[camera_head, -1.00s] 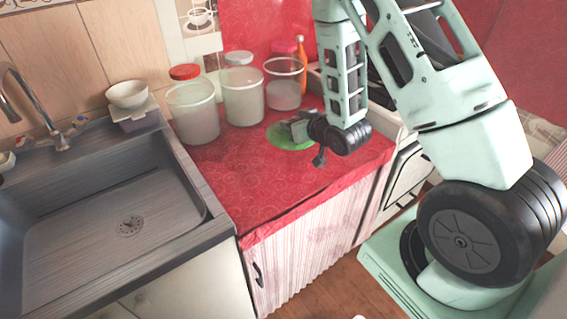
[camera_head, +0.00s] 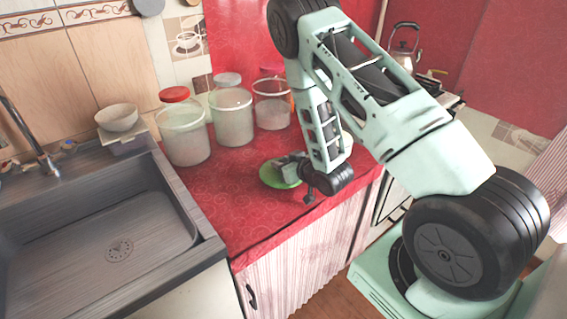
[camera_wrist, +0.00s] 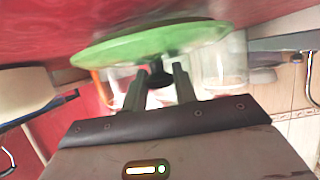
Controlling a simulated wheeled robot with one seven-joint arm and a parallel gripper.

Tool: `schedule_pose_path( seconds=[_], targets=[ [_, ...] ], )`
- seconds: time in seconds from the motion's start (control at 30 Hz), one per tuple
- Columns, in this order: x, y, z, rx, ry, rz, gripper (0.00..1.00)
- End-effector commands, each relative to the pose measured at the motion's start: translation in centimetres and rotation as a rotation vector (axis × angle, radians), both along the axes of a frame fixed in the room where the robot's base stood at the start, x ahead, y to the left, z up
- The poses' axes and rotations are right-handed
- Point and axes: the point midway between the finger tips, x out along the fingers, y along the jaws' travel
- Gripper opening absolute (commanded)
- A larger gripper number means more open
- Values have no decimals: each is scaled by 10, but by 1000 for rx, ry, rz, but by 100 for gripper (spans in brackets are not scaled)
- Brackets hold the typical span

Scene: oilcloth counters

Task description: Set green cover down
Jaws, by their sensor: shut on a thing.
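The green cover (camera_head: 272,178) is a flat round disc over the red counter, in front of the clear jars. My gripper (camera_head: 292,166) is above it, and my wrist hides its right part. In the wrist view the green cover (camera_wrist: 140,48) fills the top centre, close to the red surface. My gripper (camera_wrist: 160,84) is shut on its small dark knob (camera_wrist: 160,76), between the two fingers. The cover looks slightly tilted in that view. I cannot tell whether it touches the counter.
Behind the cover stand a red-lidded jar (camera_head: 183,130), a grey-lidded jar (camera_head: 231,112) and an open-topped jar (camera_head: 272,106). The sink (camera_head: 95,225) is on the left, with a bowl (camera_head: 117,117) behind it. The counter (camera_head: 235,215) is clear left of the cover. A kettle (camera_head: 403,60) stands far right.

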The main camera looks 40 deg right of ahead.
Motion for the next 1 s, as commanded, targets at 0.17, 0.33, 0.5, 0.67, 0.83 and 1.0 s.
schedule_pose_path(
  seconds=[0.17,0.33,0.5,0.67,0.83,1.0],
  targets=[
    [0,0,-1,0,-1,0,1],
    [0,0,-4,0,0,0,1],
    [0,0,-9,0,0,0,1],
    [0,0,-14,0,0,0,1],
    [0,0,-13,0,0,0,39],
    [0,0,-13,0,0,0,50]
  ],
)
